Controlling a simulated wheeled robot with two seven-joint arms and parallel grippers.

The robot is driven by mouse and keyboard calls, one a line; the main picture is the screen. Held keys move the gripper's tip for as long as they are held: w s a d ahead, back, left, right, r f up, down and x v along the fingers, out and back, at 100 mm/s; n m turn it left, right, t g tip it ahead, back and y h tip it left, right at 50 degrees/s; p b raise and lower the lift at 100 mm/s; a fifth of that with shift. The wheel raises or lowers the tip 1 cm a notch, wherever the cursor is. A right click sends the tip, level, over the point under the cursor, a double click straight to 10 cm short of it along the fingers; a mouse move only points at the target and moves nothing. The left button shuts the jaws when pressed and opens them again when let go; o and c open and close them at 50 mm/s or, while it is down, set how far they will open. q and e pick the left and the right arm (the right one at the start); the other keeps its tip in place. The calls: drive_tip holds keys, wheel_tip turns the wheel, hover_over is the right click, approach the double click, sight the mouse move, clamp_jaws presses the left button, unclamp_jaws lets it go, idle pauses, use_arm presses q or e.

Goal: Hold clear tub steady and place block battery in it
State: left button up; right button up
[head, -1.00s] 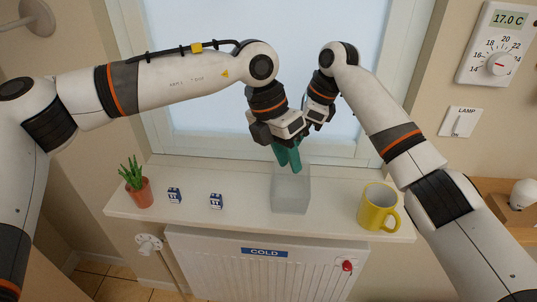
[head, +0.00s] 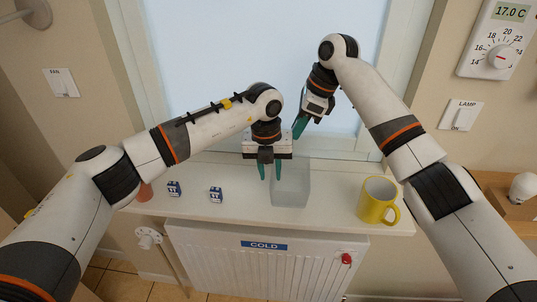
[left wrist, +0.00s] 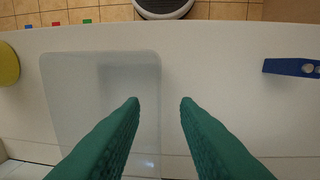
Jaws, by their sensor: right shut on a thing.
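The clear tub (head: 292,186) stands upright on the white sill, below both grippers. It also shows in the left wrist view (left wrist: 75,105). My left gripper (head: 270,178) is open and points down at the tub's left wall. In the left wrist view its fingers (left wrist: 160,100) lie on either side of that wall's edge; I cannot tell how deep they reach. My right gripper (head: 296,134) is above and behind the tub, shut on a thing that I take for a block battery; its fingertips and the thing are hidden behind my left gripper.
A yellow mug (head: 376,204) stands to the right. A plant pot (head: 145,192) is mostly hidden by my left arm. The window is behind, a radiator (head: 250,270) below.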

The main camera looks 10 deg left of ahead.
sight(272, 184)
use_arm(q)
drive_tip(key=shift+d+f, duration=0.15)
drive_tip(key=shift+f, duration=1.15)
drive_tip(key=shift+d+f, duration=0.1)
drive_tip(key=shift+f, duration=1.2)
clamp_jaws()
